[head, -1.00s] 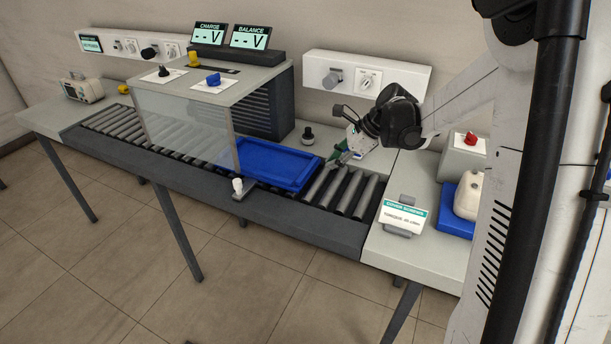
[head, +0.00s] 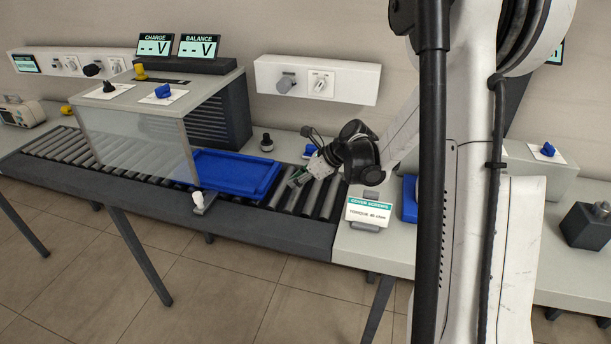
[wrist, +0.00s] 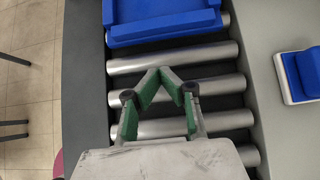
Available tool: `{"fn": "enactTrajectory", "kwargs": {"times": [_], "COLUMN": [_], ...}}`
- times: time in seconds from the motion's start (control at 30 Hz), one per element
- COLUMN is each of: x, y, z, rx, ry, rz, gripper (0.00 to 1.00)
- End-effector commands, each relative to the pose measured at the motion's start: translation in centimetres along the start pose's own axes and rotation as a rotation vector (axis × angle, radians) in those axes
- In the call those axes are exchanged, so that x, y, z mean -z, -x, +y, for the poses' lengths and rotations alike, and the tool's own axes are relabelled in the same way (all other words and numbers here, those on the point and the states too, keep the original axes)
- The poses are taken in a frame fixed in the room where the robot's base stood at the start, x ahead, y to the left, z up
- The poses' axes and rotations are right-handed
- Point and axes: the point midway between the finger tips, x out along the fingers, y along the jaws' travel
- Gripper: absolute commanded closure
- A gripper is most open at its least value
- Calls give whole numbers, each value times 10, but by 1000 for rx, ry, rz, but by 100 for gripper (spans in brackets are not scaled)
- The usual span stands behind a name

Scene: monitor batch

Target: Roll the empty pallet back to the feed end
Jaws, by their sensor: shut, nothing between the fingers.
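The blue pallet (head: 238,175) is an empty shallow tray lying flat on the roller conveyor (head: 311,199), just right of the clear-sided box. In the wrist view the pallet (wrist: 165,28) shows at the top, with bare rollers (wrist: 208,54) between it and my gripper. My gripper (head: 296,179) is low over the rollers at the pallet's right side. In the wrist view my gripper (wrist: 162,72) has its green-padded fingertips together with nothing between them. The tips stand apart from the pallet's near edge.
A clear-sided box (head: 135,140) spans the conveyor left of the pallet. A small white knob (head: 198,199) stands at the conveyor's front edge. A torque sign (head: 367,213) stands on the right bench. A blue switch (wrist: 302,72) lies beside the rollers.

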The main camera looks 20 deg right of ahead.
Motion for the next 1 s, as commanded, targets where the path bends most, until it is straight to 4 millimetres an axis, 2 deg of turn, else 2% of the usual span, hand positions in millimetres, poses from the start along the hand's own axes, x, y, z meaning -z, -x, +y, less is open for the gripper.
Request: {"fn": "enactTrajectory", "kwargs": {"times": [0.07, 0.3, 0.83, 1.0], "x": [1, -22, -29, -29], "y": [-16, -35, -40, -41], "z": [0, 0, 0, -7], "rx": [-2, -1, 0, 11], "ry": [2, 1, 0, -11], "rz": [0, 0, 0, 0], "gripper": [100, 100, 100, 100]}}
